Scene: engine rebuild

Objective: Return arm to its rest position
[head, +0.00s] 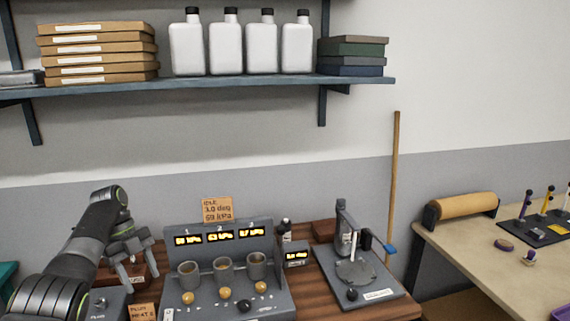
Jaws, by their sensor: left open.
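My left arm comes in from the lower left, and my left gripper (134,272) is open at its end, fingers pointing down. It is over the left part of the wooden bench, in front of a small reddish-brown block and left of the grey test panel. I see nothing between its fingers. Whether the fingertips touch the block behind them I cannot tell. My right gripper is not in view.
A grey panel (222,239) with lit displays, cups and knobs stands beside the gripper. A grey stand (377,278) is to its right. A shelf (225,86) with white bottles and boxes hangs above. A beige table (465,245) is at right.

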